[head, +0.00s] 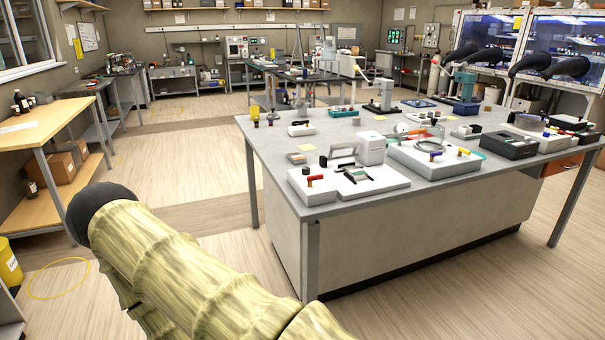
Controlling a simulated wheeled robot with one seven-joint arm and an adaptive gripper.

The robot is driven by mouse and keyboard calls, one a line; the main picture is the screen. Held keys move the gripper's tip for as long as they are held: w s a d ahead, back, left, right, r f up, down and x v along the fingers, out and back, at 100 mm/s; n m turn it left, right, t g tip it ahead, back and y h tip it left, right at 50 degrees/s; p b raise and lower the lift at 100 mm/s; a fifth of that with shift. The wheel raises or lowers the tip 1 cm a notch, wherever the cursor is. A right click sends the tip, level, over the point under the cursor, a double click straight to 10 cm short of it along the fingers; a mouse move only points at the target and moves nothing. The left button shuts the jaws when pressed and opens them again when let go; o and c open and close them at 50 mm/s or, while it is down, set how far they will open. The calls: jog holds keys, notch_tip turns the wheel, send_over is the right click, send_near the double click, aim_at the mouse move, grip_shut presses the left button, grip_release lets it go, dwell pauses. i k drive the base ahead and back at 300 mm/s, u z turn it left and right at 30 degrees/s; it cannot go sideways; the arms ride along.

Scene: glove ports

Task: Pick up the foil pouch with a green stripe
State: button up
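I cannot make out a foil pouch with a green stripe anywhere in the head view. Many small items on the benches and shelves are too small to tell apart. My arm, in a pale yellow-green ribbed sleeve with a dark rounded end, crosses the lower left of the head view. My gripper's fingers do not show.
A large grey-topped bench (268,131) holds white devices and several small instruments. A wooden side table (45,114) stands at left. Glove boxes with black gloves (549,65) stand at the back right. A yellow bin (10,264) is at lower left. Floor (175,166) between is clear.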

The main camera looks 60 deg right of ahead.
aim_at(354, 173)
jog(key=u, duration=0.05)
jog(key=i, duration=1.1)
jog(key=z, duration=1.3)
